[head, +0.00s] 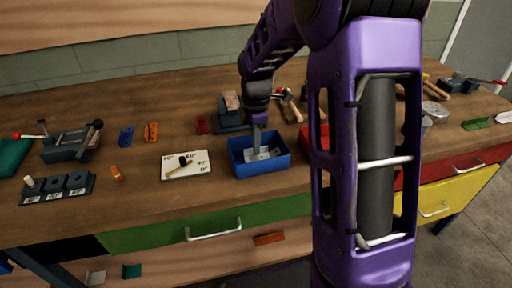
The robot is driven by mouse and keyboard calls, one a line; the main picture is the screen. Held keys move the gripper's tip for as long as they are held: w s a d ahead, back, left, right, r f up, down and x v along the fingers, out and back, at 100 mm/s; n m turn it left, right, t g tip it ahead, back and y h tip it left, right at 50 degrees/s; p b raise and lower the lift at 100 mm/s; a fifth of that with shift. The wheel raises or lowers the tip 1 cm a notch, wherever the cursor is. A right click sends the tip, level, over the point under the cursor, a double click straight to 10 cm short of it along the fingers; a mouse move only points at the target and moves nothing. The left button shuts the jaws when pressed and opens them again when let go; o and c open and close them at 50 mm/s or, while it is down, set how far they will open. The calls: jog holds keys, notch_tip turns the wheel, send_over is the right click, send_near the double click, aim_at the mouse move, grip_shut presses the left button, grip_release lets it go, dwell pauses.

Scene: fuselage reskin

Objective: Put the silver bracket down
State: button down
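My gripper (259,122) points down over the blue bin (262,171) in the middle of the workbench. A grey or silver piece shows below it, inside the bin, with a flat silver bracket shape (264,155) near the bin floor. The fingertips are small and partly merge with these pieces. I cannot tell whether the gripper is shut on the silver bracket or whether they touch. Another silver bracket-like piece (96,277) lies low at the left, in an open drawer or on a lower shelf.
A red bin (305,143) stands right of the blue bin, partly hidden by my arm. A white marked card (187,171) with a dark-and-brass tool lies to the left. A dark block stand (58,190) and a vise (70,146) stand farther left. Bare wood (140,205) lies along the front.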

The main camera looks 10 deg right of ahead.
jog(key=shift+f, duration=0.25)
jog(key=shift+f, duration=0.15)
jog(key=c, duration=1.1)
grip_release()
jog(key=shift+o, duration=0.2)
notch_tip(320, 180, up, 12)
jog(key=p, duration=0.2)
jog(key=shift+r, duration=0.2)
